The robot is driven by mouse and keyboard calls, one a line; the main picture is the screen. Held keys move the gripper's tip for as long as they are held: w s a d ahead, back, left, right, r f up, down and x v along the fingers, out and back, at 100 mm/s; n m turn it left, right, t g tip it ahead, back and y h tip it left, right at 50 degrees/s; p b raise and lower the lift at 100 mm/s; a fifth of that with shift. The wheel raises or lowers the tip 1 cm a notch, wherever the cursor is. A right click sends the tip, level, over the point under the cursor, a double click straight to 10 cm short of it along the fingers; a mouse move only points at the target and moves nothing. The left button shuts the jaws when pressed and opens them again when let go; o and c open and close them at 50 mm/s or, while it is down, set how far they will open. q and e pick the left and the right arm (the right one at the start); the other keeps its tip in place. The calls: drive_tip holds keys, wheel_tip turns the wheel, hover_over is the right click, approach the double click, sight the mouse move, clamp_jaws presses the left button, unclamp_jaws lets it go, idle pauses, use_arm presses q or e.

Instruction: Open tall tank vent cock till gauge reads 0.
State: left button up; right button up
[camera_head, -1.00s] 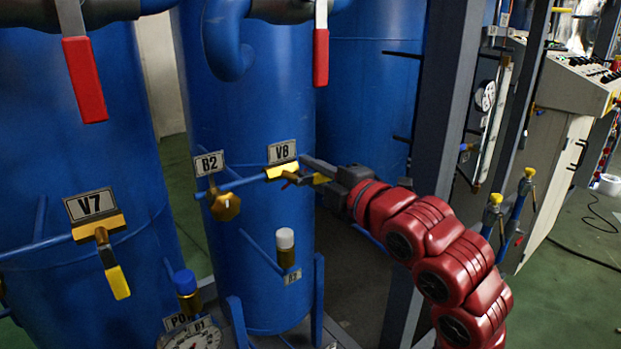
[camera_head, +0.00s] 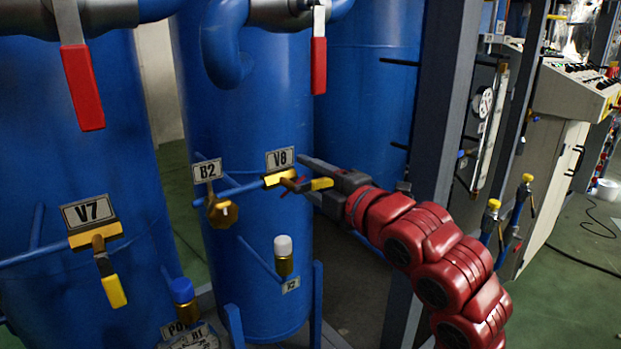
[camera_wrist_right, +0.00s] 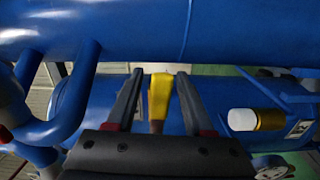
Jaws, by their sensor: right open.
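The V8 valve (camera_head: 279,178) sits on a thin blue pipe in front of the middle tall blue tank (camera_head: 258,110). Its yellow-tipped handle (camera_head: 321,184) points right, roughly in line with the pipe. My right gripper (camera_head: 309,178) is open around this handle, one finger above and one below. In the right wrist view the yellow handle (camera_wrist_right: 160,95) stands between the two spread fingers of the gripper (camera_wrist_right: 158,78), with gaps on both sides. A brass round fitting, the B2 gauge (camera_head: 222,212), is seen edge-on, so its dial is hidden. My left gripper is out of view.
The V7 valve (camera_head: 94,236) with a yellow-tipped handle hanging down is at left. A white-capped fitting (camera_head: 283,255) is below V8. Two red-handled valves (camera_head: 319,66) hang above. A dark steel post (camera_head: 447,110) stands behind my right arm. A gauge (camera_head: 195,338) is at the bottom edge.

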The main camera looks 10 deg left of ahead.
drive_tip(key=shift+d, duration=0.1)
drive_tip(key=v, duration=1.7)
drive_tip(key=shift+s, duration=0.15)
